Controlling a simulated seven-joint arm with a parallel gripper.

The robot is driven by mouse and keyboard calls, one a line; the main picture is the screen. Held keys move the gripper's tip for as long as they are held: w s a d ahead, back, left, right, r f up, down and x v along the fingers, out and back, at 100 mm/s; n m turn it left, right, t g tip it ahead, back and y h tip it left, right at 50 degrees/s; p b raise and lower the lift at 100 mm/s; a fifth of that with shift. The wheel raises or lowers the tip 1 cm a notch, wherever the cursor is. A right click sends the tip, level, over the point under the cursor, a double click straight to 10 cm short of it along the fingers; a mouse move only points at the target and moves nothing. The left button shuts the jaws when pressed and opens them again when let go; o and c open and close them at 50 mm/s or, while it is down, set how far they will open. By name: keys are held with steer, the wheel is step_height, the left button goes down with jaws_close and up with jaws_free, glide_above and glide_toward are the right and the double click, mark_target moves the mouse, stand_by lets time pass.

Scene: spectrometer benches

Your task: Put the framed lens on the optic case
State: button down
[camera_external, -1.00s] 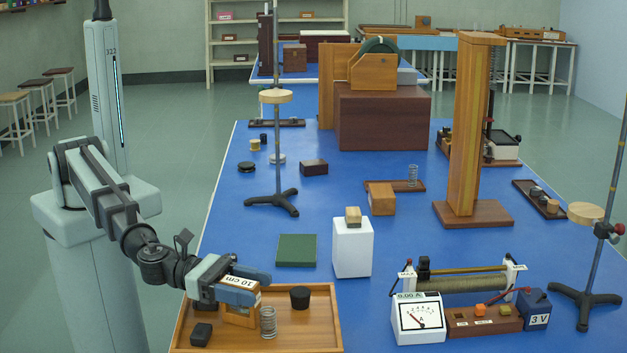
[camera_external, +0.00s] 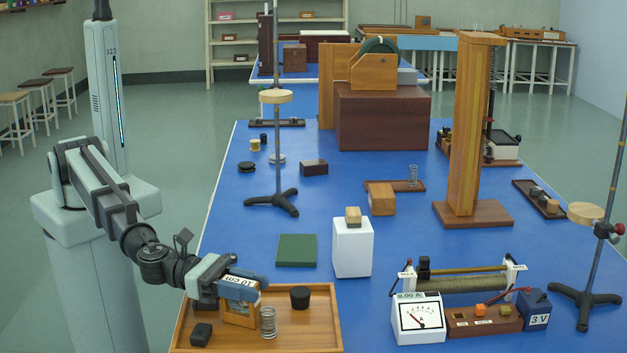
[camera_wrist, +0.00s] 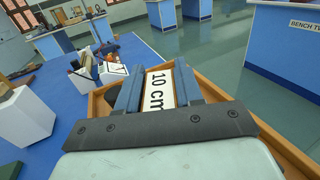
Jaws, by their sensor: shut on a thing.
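The framed lens (camera_external: 241,313) is a wooden-framed piece with a white "10 cm" label on top. It is upright in the wooden tray at the front left. My gripper (camera_external: 243,286) is shut on its top, with a blue finger on each side. In the wrist view, the label of the framed lens (camera_wrist: 159,90) shows between the fingers of my gripper (camera_wrist: 157,88); the lens itself is hidden there. I cannot tell for certain which object is the optic case; a flat dark green piece (camera_external: 297,250) lies on the blue bench behind the tray.
The tray (camera_external: 320,327) also holds a black stopper (camera_external: 300,297), a spring (camera_external: 268,322) and dark blocks (camera_external: 201,334). A white block (camera_external: 352,248) with a small wooden piece on top stands right of the green piece. A meter (camera_external: 419,318) stands farther right.

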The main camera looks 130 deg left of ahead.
step_height(320, 180, up, 15)
steer(key=s+a+n+g+y, duration=0.2)
steer(key=a+n+g+y, duration=0.3)
steer(key=a, duration=3.4)
steer(key=s+a+n+g+y, duration=0.1)
steer(key=s+a+g+y, duration=0.1)
steer(key=s+a, duration=0.75)
steer(key=s+a+n+g+y, duration=0.15)
steer(key=s+a, duration=0.25)
steer(key=a, duration=1)
steer(key=s+a+n+g+y, duration=0.15)
steer(key=s+a, duration=0.45)
steer(key=a, duration=0.6)
steer(key=shift+s+d+f, duration=0.1)
steer(key=shift+f, duration=4.25)
steer(key=shift+s+d+f, duration=0.1)
steer(key=shift+f, duration=4.2)
steer(key=shift+f, duration=0.1)
